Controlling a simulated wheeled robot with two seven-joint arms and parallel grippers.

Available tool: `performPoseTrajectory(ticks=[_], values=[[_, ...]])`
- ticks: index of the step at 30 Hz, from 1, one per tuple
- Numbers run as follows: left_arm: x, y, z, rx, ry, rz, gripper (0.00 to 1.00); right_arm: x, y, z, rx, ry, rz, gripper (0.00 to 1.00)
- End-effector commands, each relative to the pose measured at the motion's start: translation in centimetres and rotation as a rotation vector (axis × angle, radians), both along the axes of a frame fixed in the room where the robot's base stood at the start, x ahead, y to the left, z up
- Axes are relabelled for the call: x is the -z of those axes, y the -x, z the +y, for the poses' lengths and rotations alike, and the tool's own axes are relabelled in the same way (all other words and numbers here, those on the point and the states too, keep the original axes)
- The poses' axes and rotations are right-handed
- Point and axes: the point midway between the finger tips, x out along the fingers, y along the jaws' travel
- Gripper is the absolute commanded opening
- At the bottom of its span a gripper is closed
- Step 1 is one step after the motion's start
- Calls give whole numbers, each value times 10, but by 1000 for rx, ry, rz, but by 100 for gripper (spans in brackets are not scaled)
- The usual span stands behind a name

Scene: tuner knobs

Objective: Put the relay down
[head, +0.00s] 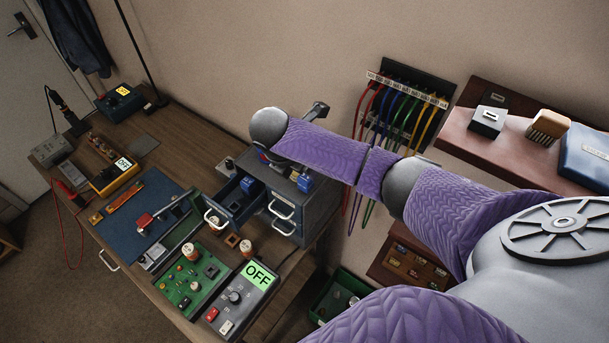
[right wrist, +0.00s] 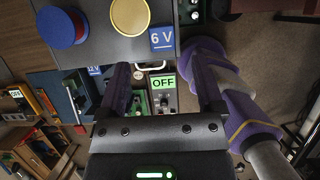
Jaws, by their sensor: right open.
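A blue relay marked 6 V (right wrist: 162,39) rests on the grey cabinet's top near its front edge. It also shows in the head view (head: 305,183). A second blue block, marked 12 V in the right wrist view (right wrist: 95,71), sits at the open drawer (head: 220,212), left of the cabinet. My right gripper (right wrist: 160,88) is open in the right wrist view, with nothing visible held between its fingers. The 6 V relay lies beyond the fingers, apart from them. In the head view my purple arm hides most of this gripper. My left gripper is not in view.
The grey cabinet (head: 317,213) stands at the bench's right end. A meter reading OFF (head: 243,297) and a green circuit board (head: 191,280) lie in front. A blue mat (head: 147,203) is farther left. Colored cables (head: 405,115) hang on the wall.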

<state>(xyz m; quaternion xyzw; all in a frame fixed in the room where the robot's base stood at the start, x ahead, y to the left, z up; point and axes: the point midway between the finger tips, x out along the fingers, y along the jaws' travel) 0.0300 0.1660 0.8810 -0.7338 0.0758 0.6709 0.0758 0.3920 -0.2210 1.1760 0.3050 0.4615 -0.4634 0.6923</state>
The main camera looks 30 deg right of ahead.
Motion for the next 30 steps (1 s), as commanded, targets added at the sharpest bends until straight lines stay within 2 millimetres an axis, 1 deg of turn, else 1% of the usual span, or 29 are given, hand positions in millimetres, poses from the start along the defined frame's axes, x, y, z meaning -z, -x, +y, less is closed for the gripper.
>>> performPoseTrajectory(ticks=[1, 4, 9, 12, 18, 20, 21, 26, 27, 29, 30], values=[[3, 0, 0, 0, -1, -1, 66, 9, -1, -2, 0, -1, 2, 85], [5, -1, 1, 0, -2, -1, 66, 24, -2, -8, 3, -3, 3, 85], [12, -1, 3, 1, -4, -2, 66, 56, -5, -20, 3, -4, 0, 85], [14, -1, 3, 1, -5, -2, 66, 64, -6, -23, 0, -5, -1, 85], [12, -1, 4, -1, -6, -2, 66, 63, -6, -23, 1, -6, -1, 85], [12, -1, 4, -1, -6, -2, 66, 63, -6, -23, 1, -6, -1, 73], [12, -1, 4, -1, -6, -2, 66, 63, -6, -23, 1, -6, -1, 64], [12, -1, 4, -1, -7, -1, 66, 63, -6, -23, 1, -6, -1, 30], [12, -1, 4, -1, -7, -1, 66, 63, -6, -23, 0, -6, -2, 22], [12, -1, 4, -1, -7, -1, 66, 63, -6, -23, 0, -6, -2, 9], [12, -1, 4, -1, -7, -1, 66, 63, -6, -23, 1, -6, -3, 1]])
